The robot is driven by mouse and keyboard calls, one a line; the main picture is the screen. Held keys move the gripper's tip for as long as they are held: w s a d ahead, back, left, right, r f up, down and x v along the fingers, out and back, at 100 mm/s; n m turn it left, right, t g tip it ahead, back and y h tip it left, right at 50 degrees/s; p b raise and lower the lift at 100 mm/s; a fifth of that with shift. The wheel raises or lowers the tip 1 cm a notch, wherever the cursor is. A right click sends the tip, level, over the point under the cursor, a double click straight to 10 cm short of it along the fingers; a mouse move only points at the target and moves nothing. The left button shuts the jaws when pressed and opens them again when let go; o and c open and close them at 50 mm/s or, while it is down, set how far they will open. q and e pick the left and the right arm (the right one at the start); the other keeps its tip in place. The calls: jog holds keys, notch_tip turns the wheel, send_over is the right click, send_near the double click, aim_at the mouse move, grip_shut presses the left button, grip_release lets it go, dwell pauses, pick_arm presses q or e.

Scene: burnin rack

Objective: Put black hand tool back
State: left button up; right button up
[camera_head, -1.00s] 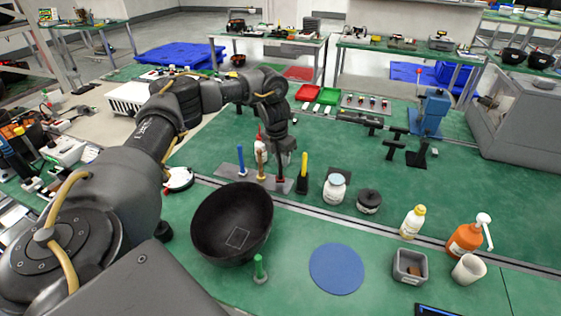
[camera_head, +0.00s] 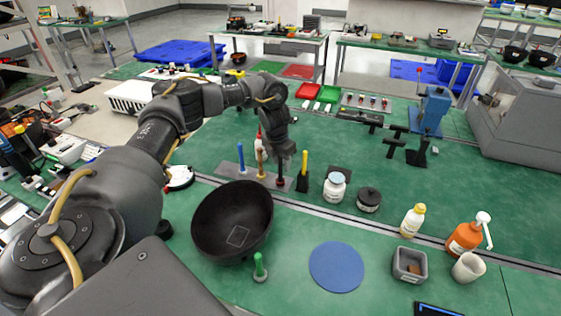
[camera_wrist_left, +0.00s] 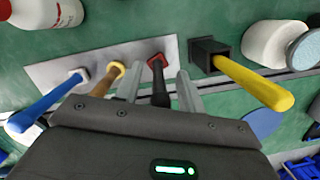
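The black hand tool stands upright in a red-rimmed socket of the grey rack plate (camera_head: 228,172); its black handle (camera_wrist_left: 160,92) shows in the left wrist view. My left gripper (camera_head: 284,152) is above the rack, pointing down. In the left wrist view its two fingers (camera_wrist_left: 160,88) are apart, one on each side of the black handle, with gaps visible. Blue (camera_head: 240,158) and brown-orange (camera_head: 261,164) handled tools stand to its left in the rack. A yellow-handled tool (camera_head: 304,163) stands in a black holder to the right. My right gripper is not in view.
A black bowl (camera_head: 215,215) sits in front of the rack. A white jar (camera_head: 334,187) and a dark jar (camera_head: 369,199) stand right of it. A green-handled piece (camera_head: 259,266) and a blue disc (camera_head: 337,267) are nearer. The green bench behind the rack is largely free.

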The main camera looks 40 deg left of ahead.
pick_arm(q)
jog(key=shift+r, duration=0.65)
jog(key=r, duration=0.3)
jog(key=r+b, duration=0.1)
jog(key=r, duration=0.1)
jog(key=shift+s+r, duration=0.1)
jog(key=shift+s, duration=0.3)
jog(key=r, duration=0.2)
jog(key=r+p, duration=0.1)
jog(key=s+r, duration=0.1)
jog(key=r, duration=0.1)
jog(key=shift+a+r, duration=0.1)
jog(key=shift+r, duration=0.25)
